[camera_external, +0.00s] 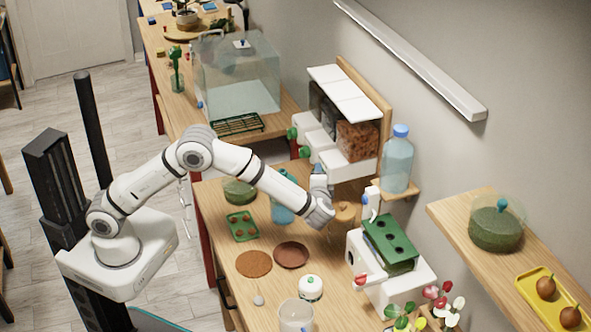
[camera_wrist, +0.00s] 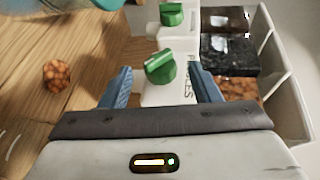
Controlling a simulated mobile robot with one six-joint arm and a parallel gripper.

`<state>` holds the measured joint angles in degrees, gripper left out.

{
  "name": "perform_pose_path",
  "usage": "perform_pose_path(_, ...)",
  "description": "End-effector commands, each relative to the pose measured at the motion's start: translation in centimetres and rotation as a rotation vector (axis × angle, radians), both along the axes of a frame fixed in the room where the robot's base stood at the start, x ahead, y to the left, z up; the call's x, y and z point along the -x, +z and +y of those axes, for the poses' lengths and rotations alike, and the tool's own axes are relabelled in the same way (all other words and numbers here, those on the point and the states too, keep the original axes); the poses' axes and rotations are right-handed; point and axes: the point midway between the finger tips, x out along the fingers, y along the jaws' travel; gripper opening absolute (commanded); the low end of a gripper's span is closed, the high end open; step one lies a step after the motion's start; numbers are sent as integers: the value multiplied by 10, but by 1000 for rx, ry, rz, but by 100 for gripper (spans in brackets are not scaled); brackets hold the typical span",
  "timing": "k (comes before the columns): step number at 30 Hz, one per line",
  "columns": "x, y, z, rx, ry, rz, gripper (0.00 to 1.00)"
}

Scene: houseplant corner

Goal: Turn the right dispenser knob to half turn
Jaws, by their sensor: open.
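The dispenser (camera_external: 335,170) stands against the wall, a white unit with clear-fronted bins, the nearest holding brown pebbles (camera_external: 357,141). Its right knob (camera_wrist: 160,67) is green, with a ridged grip slightly tilted, on a white face beside lettering that seems to read "PEBBLES". My gripper (camera_wrist: 162,80) is open; its blue fingers stand on either side of this knob, with a gap on each side. In the external view my gripper (camera_external: 318,172) is at the dispenser's near end and hides that knob. Another green knob (camera_wrist: 172,13) is just beyond; two (camera_external: 304,152) show in the external view.
A brown pebbly ball (camera_wrist: 57,76) lies on the wooden table to the left. A blue bottle (camera_external: 283,207) stands beside my wrist. A large water bottle (camera_external: 397,163) stands right of the dispenser. A white machine with a green tray (camera_external: 390,243) is nearer the camera.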

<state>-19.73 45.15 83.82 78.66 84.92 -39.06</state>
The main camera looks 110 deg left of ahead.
Motion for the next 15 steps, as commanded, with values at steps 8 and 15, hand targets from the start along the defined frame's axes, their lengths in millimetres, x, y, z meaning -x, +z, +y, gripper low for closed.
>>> perform_pose_path(8,6,-3,15,0,-1,-1,57)
perform_pose_path(15,6,-3,15,0,-1,-1,52)
